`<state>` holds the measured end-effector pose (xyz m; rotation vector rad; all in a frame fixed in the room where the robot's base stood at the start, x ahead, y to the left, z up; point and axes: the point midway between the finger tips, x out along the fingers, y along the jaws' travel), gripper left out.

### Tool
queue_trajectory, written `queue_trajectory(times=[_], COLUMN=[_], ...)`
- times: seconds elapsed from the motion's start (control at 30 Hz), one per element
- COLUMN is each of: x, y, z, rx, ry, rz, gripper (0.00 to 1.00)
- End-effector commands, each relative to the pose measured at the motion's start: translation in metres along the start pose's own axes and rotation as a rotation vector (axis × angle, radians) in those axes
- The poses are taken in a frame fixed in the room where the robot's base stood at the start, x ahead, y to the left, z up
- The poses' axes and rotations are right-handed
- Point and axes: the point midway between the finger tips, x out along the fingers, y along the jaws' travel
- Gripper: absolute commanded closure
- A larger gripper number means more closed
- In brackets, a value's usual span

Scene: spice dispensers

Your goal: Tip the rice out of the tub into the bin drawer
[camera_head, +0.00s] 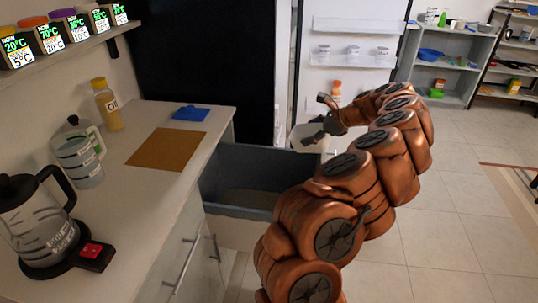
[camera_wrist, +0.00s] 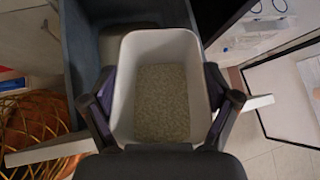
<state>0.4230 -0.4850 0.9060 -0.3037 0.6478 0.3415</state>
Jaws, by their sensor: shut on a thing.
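The white tub (camera_wrist: 121,98) is held between the two fingers of my gripper (camera_wrist: 158,82) in the wrist view. Pale grains of rice (camera_wrist: 163,105) cover its bottom. In the head view the tub (camera_head: 308,139) is small and partly hidden by my gripper (camera_head: 318,122). The bin drawer (camera_head: 258,158) is pulled out from the counter, with dark blue-grey walls and an open top. The tub is over the drawer's far right part. The drawer wall (camera_wrist: 75,65) also shows beneath the tub in the wrist view. My arm hides the drawer's right end.
The counter (camera_head: 120,185) at left holds a kettle (camera_head: 40,225), a jug (camera_head: 78,165), an oil bottle (camera_head: 107,105), a brown board (camera_head: 167,148) and a blue item (camera_head: 190,113). Dispensers stand on a wall shelf (camera_head: 70,45). An open fridge door (camera_head: 355,75) stands behind. Floor (camera_head: 450,200) at right is clear.

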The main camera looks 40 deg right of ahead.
Motion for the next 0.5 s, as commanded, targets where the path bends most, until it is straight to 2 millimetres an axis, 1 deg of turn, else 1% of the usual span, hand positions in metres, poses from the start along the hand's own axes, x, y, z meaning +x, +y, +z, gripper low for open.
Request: queue_trajectory(times=[0.07,0.33,0.5], x=[0.006,0.019,0.021], y=[0.005,0.014,0.018], z=[0.002,0.010,0.022], rx=[-0.022,-0.086,-0.123], ry=[0.029,0.146,0.222], rz=[-0.001,-0.028,-0.045], gripper=[0.61,0.61,0.61])
